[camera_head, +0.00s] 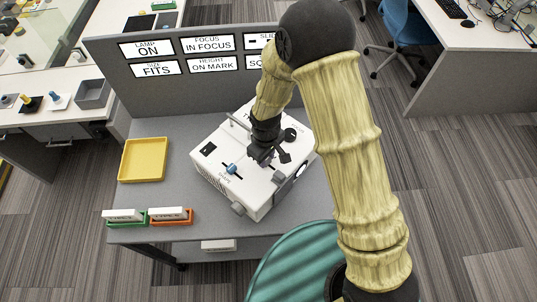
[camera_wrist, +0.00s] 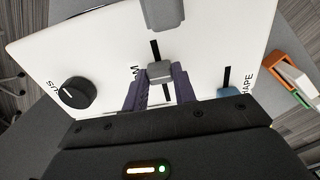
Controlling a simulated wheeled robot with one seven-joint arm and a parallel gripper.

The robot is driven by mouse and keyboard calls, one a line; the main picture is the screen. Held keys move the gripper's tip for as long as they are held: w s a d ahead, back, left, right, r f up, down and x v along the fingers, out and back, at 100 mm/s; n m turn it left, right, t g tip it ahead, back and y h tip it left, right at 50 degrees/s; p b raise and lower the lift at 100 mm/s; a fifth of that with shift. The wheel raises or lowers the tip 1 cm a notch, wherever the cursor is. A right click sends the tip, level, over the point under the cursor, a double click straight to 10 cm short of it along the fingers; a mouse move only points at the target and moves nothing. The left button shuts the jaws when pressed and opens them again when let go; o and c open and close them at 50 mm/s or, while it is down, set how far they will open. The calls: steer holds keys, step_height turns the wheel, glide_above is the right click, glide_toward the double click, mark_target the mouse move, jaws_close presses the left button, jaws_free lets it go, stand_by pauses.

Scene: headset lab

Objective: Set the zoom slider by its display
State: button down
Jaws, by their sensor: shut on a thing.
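The white device box (camera_head: 215,170) stands on the grey desk. My gripper (camera_wrist: 155,88) is shut on a grey slider knob (camera_wrist: 159,70) on its top face, with one finger on each side. The dark slot shows above and below this knob; the label beside it is mostly hidden by a finger. In the head view my gripper (camera_head: 262,155) is over the box and hides the knob. On the panel behind, the SIZE display (camera_head: 157,68) reads FITS.
A blue SHAPE slider knob (camera_wrist: 228,92) and a black dial (camera_wrist: 75,93) flank my gripper. Other displays read LAMP ON, IN FOCUS and ON MARK; those at right are partly hidden by my arm. A yellow tray (camera_head: 143,160) and small green and orange trays lie at left.

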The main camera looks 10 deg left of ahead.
steer(key=c, duration=1.1)
jaws_free()
steer(key=shift+r, duration=0.2)
step_height(320, 180, up, 17)
steer(key=b, duration=0.3)
steer(key=shift+b, duration=0.4)
